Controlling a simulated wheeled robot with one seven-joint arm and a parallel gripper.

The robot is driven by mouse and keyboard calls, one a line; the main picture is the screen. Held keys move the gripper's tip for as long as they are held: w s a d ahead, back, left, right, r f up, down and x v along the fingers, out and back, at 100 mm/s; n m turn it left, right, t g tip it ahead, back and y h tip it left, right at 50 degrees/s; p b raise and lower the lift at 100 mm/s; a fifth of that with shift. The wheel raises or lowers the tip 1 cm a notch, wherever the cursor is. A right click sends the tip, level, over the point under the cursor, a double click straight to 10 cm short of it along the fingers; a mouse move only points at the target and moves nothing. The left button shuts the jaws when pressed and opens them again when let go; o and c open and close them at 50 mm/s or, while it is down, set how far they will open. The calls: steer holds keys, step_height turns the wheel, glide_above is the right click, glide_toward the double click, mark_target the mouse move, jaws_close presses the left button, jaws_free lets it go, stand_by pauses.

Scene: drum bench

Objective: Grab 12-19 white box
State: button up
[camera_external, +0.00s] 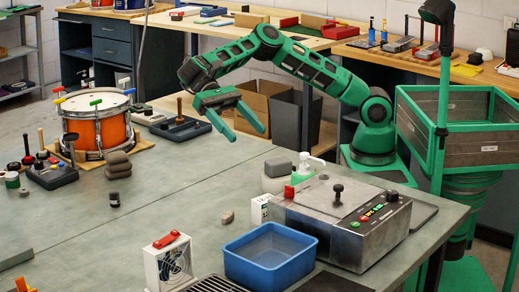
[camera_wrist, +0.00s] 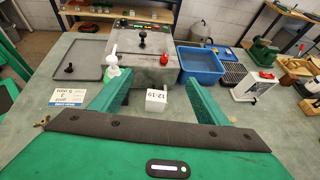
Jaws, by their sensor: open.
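The white box (camera_wrist: 156,100) is small, with "12-19" printed on its front. In the external view the white box (camera_external: 260,209) stands at the left end of the grey metal machine (camera_external: 345,225). My gripper (camera_external: 248,134) is open and empty, held above the bench, up and behind the box. In the wrist view my gripper (camera_wrist: 155,80) has its fingers spread wide.
A blue bin (camera_external: 270,255) and a white fan unit (camera_external: 170,265) are in front.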

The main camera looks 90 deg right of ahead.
glide_toward(264, 208)
steer(key=d, duration=0.2)
steer(key=d+f, duration=0.1)
steer(key=shift+d, duration=0.35)
steer(key=x, duration=0.5)
steer(key=shift+f, duration=0.25)
steer(key=shift+x, duration=2.9)
steer(key=shift+a+r, duration=0.1)
steer(key=c, duration=1.2)
